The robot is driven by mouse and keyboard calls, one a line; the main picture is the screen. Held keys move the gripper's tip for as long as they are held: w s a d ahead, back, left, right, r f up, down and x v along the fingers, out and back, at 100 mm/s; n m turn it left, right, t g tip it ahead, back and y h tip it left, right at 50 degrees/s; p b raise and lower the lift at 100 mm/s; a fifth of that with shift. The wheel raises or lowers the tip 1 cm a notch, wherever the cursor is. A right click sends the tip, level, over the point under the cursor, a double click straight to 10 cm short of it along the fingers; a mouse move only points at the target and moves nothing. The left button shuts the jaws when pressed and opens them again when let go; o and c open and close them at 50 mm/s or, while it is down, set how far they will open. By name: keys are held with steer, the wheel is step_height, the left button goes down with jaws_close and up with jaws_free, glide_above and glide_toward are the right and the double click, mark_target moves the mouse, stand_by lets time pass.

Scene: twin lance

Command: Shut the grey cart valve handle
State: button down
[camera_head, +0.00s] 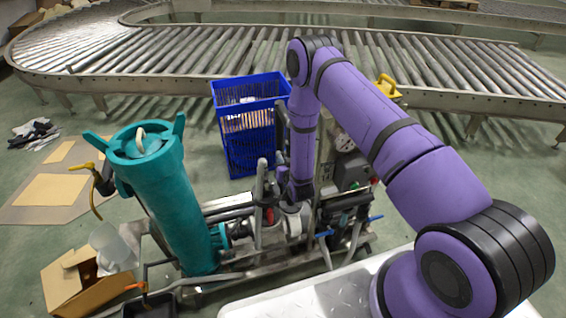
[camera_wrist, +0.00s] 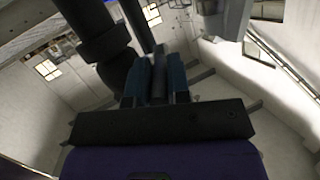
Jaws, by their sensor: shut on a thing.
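My gripper (camera_wrist: 158,70) is shut on a narrow dark grey bar, the grey cart valve handle (camera_wrist: 158,90), which sits between its two bluish fingers in the wrist view. In the head view my purple arm reaches down to the cart's pipework (camera_head: 265,235), right of the teal filter vessel (camera_head: 165,205). My wrist hides much of the handle and fingertips there. The handle's exact angle cannot be told.
A blue crate (camera_head: 250,152) stands behind the cart. A roller conveyor (camera_head: 250,55) runs across the back. A cardboard box (camera_head: 75,285) lies at the front left. Blue-handled valves (camera_head: 374,218) and a gauge (camera_head: 344,142) are close to my wrist's right.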

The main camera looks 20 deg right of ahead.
steer(key=shift+a+f+t, duration=0.1)
steer(key=shift+f+t, duration=0.1)
steer(key=shift+t, duration=0.1)
steer(key=c, duration=1.4)
jaws_free()
steer(key=shift+o, duration=0.2)
steer(key=s+r, duration=0.2)
steer(key=s, duration=0.8)
steer(key=shift+s+d, duration=0.3)
steer(key=shift+r, duration=0.1)
